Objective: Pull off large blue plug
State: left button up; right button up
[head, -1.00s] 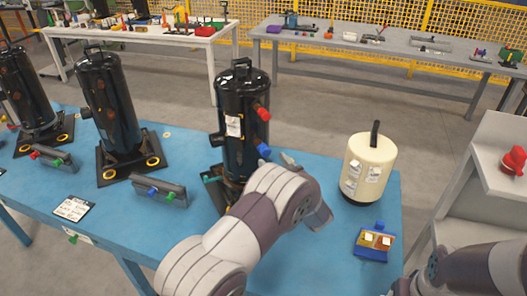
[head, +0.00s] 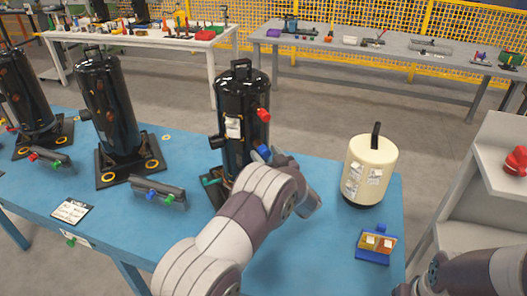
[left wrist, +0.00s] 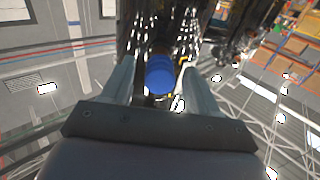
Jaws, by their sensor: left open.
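The large blue plug (head: 263,153) sits low on the right side of the black compressor (head: 242,110) in the middle of the table, below a red plug (head: 263,115). In the left wrist view the blue plug (left wrist: 159,75) lies between the two fingers of my left gripper (left wrist: 155,85). The fingers are open, one on each side, and gaps show between them and the plug. In the head view my left gripper (head: 272,157) is at the plug and partly hidden by my own arm. My right arm shows at the lower right, but its gripper does not.
A cream tank (head: 368,165) stands right of the compressor, with a small blue tray (head: 373,247) in front of it. More black compressors (head: 108,105) and a grey rack with plugs (head: 158,192) are to the left on the blue table (head: 110,225).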

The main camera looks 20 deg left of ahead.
dwell(0.6)
pick_arm(q)
grip_shut()
jog(key=shift+s+d+f, duration=0.1)
jog(key=shift+s+d, duration=0.1)
jog(key=shift+d, duration=0.05)
jog(key=shift+s+d, duration=0.4)
jog(key=shift+s, duration=0.05)
jog(key=shift+s+d+p, duration=0.25)
jog(key=shift+p, duration=0.1)
jog(key=shift+p+v, duration=0.4)
jog(key=shift+v, duration=1.35)
